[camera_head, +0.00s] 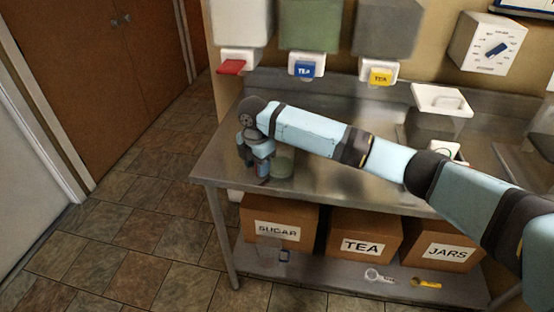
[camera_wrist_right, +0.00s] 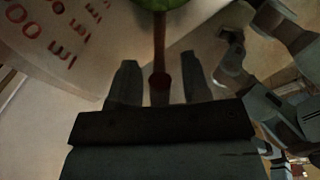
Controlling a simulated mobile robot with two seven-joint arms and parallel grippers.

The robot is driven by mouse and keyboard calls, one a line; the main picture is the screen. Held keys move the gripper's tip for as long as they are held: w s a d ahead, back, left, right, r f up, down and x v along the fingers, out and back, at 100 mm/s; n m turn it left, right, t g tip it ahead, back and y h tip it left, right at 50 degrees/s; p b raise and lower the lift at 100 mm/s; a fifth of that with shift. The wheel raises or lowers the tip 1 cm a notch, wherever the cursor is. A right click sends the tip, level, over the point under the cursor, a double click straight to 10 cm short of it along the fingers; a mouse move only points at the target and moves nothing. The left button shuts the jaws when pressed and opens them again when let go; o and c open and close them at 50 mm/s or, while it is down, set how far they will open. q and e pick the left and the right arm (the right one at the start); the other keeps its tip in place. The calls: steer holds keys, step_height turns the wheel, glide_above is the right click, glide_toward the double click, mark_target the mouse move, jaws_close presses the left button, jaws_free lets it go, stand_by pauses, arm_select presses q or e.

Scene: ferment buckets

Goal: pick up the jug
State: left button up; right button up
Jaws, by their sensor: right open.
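The jug (camera_head: 282,165) looks like a pale greenish, see-through vessel on the left part of the steel table, partly hidden behind my right gripper. In the right wrist view a clear wall with red millilitre marks, which looks like the jug (camera_wrist_right: 62,40), fills the upper left. A dark red upright bar (camera_wrist_right: 158,50), apparently its handle, stands between the fingertips of my right gripper (camera_wrist_right: 155,80). The fingers are apart, one on each side of the bar; contact is not clear. My right gripper (camera_head: 262,172) points down in the head view. My left gripper is not in view.
Several dispensers with coloured taps, such as the blue tap (camera_head: 306,70), hang above the steel table (camera_head: 330,178). Boxes, including the SUGAR box (camera_head: 280,218), stand on the lower shelf. A white-lidded container (camera_head: 440,98) stands further right. The floor to the left is clear.

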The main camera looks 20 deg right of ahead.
jaws_close()
stand_by(0.3)
